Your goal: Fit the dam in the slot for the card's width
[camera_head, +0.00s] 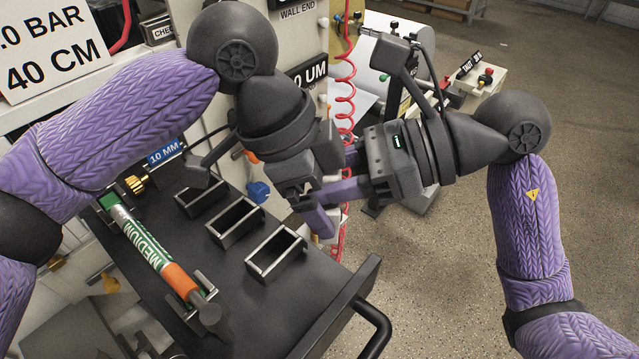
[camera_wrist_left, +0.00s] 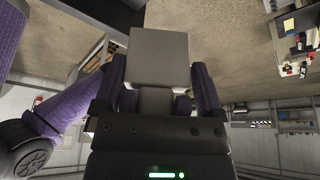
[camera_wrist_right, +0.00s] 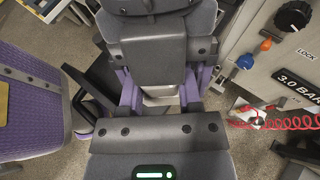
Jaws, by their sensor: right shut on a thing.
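The dam seems to be the plain grey block (camera_wrist_left: 158,62) between the two grippers, held in the air. It also shows in the right wrist view (camera_wrist_right: 157,60). My right gripper (camera_wrist_right: 158,94) is shut on its pale lower part. My left gripper (camera_wrist_left: 158,82) faces it, its purple fingers spread to either side of the block. In the head view the grippers meet at the centre and largely hide the dam. The card (camera_head: 55,45) at upper left reads 40 CM and a BAR value partly cut off. The dam's slot cannot be made out.
Several open rectangular metal frames, such as the nearest (camera_head: 275,278), stand on a dark shelf (camera_head: 255,315) below the grippers. A green and orange roller marked MEDIUM (camera_head: 145,240) lies left of them. A red coiled hose (camera_head: 345,100) hangs behind the grippers. Open floor lies right.

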